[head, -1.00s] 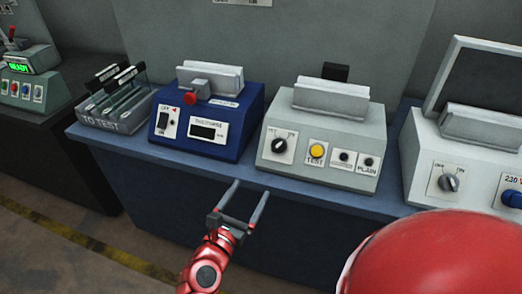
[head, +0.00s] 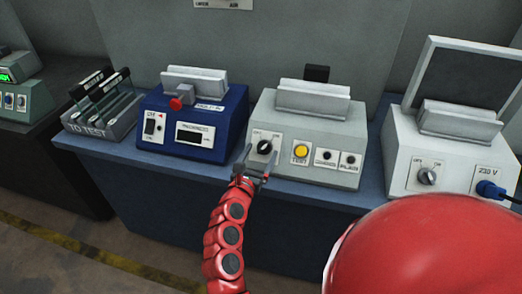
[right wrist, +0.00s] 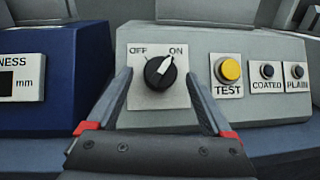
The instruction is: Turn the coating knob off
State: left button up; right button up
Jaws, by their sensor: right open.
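The coating knob (right wrist: 160,72) is a black dial with a white pointer line on a white OFF/ON plate. Its pointer is turned to the upper right, toward ON. It also shows in the head view (head: 265,146) on the front of the grey tester box (head: 312,118). My right gripper (head: 258,155) is open and empty, just in front of the knob. In the right wrist view its two fingers stand to the left and right of the knob; I cannot tell whether they touch it. My left gripper is not in view.
Right of the knob are a yellow TEST button (right wrist: 230,70) and the COATED (right wrist: 267,71) and PLAIN (right wrist: 297,71) buttons. A blue thickness box (head: 193,122) stands to the left. A white box (head: 450,150) with another knob stands to the right.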

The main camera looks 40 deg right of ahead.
jog(key=shift+w+d, duration=0.2)
jog(key=shift+d, duration=0.15)
grip_shut()
jog(key=shift+n+p, duration=0.3)
jog(key=shift+p, duration=0.2)
jog(key=n+t+y+p, duration=0.1)
jog(key=n+y+p, duration=0.1)
jog(key=n+p, duration=0.2)
jog(key=n+t+y+p, duration=0.2)
jog(key=n+p, duration=0.3)
jog(key=p, duration=0.3)
jog(key=s+d+n+t+y+p, duration=0.1)
jog(key=n+y+p, duration=0.3)
jog(key=p, duration=0.3)
jog(key=shift+r+n+t, duration=0.3)
jog(key=shift+r+n, duration=0.1)
jog(key=shift+n, duration=0.2)
jog(key=shift+d+f+n+y+p, duration=0.15)
jog(key=shift+n+y+p, duration=1.25)
jog(key=shift+n, duration=0.4)
